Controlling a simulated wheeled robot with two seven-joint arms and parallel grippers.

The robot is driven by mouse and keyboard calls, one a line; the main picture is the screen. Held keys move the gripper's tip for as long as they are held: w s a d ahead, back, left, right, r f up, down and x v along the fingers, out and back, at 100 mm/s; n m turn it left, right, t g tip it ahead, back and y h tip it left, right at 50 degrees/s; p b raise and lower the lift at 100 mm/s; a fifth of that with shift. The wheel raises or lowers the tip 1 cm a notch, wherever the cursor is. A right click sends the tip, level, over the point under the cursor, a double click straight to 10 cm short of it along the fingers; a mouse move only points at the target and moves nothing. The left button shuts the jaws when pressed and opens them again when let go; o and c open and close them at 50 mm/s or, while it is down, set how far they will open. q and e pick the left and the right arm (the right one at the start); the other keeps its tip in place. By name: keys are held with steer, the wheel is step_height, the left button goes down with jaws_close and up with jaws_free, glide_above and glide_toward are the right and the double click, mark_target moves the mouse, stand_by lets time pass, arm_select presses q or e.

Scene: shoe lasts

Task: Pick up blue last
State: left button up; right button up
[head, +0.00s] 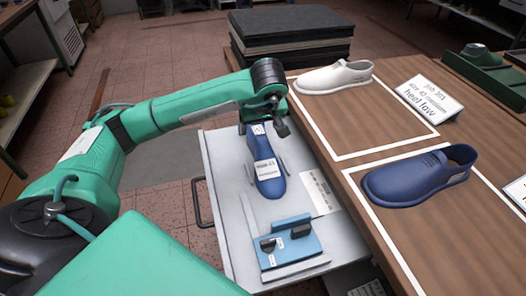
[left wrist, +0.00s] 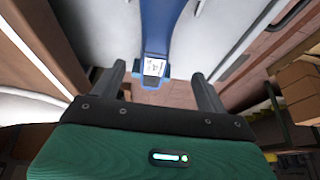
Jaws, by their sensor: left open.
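The blue last (head: 267,170) lies on the white tray (head: 221,190), with white labels on its top and heel end. My left gripper (head: 262,122) is over the heel end of the last. In the left wrist view the blue last (left wrist: 158,30) comes in from the top, and its labelled end lies between the two spread fingers of my left gripper (left wrist: 163,80). The fingers are open, with a gap on both sides of the last. I cannot tell whether they touch it. My right gripper is not in view.
A blue fixture (head: 288,248) sits on the near part of the tray. Dark stacked slabs (head: 290,35) stand behind.

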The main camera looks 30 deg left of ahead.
mark_target(259, 139)
arm_select(q)
steer(key=x, duration=0.6)
steer(key=d+x, duration=0.1)
steer(key=x, duration=0.2)
steer(key=shift+w+a+f, duration=0.1)
steer(key=shift+w, duration=0.05)
steer(key=shift+c, duration=0.5)
steer(key=c, duration=1.4)
